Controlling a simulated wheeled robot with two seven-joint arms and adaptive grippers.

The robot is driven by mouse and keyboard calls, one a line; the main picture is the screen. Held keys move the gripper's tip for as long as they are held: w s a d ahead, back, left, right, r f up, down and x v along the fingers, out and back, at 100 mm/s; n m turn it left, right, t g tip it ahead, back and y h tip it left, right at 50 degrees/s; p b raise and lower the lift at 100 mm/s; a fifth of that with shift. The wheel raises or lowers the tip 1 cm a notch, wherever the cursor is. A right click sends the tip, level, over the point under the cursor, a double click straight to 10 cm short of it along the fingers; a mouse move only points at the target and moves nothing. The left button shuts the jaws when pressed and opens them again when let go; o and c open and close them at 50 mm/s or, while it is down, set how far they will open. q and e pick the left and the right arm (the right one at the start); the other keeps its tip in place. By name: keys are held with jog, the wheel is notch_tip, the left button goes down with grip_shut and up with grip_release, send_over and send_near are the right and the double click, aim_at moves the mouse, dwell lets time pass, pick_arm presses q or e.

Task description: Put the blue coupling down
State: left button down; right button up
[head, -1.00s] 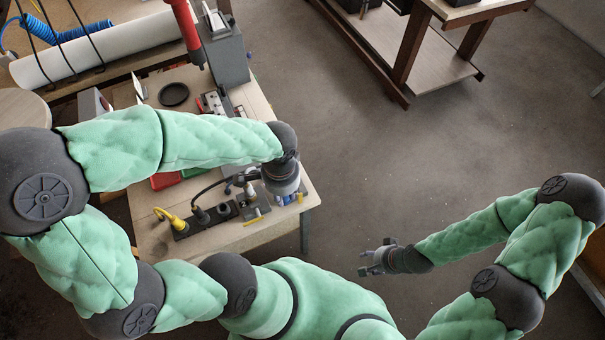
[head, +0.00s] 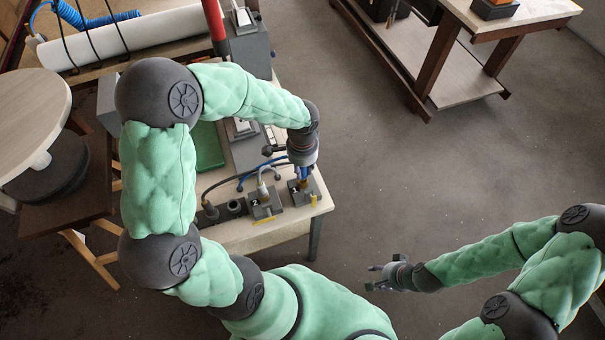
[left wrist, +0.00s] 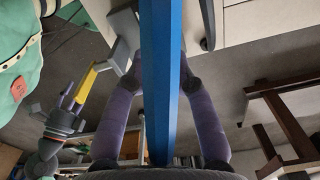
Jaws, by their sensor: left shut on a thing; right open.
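My left gripper (head: 303,172) points down over the block marked 3 (head: 302,191) at the right corner of the workbench. In the left wrist view its two dark purple fingers (left wrist: 160,110) are closed on either side of a long blue piece, the blue coupling (left wrist: 161,50), which fills the middle of that view. In the head view the coupling is largely hidden by the gripper, so I cannot tell whether it touches the block. My right gripper (head: 377,278) is open and empty over the floor, away from the bench.
A block marked 2 (head: 265,206) stands left of the gripper, with a grey hose fitting above it. Dark hoses and a blue hose run across the bench (head: 255,238). A green tray (head: 207,148) lies further back. Open floor (head: 430,190) lies to the right.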

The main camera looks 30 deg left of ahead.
aim_at(303, 174)
pick_arm(q)
jog(key=shift+f+b, duration=0.35)
jog(key=shift+f, duration=1.2)
jog(key=shift+f, duration=0.2)
jog(key=c, duration=1)
grip_release()
jog(key=shift+c, duration=0.2)
jog(key=shift+r, duration=0.15)
jog(key=shift+r, duration=0.3)
notch_tip(303, 174, up, 12)
jog(key=p, duration=0.3)
jog(key=shift+f, duration=0.2)
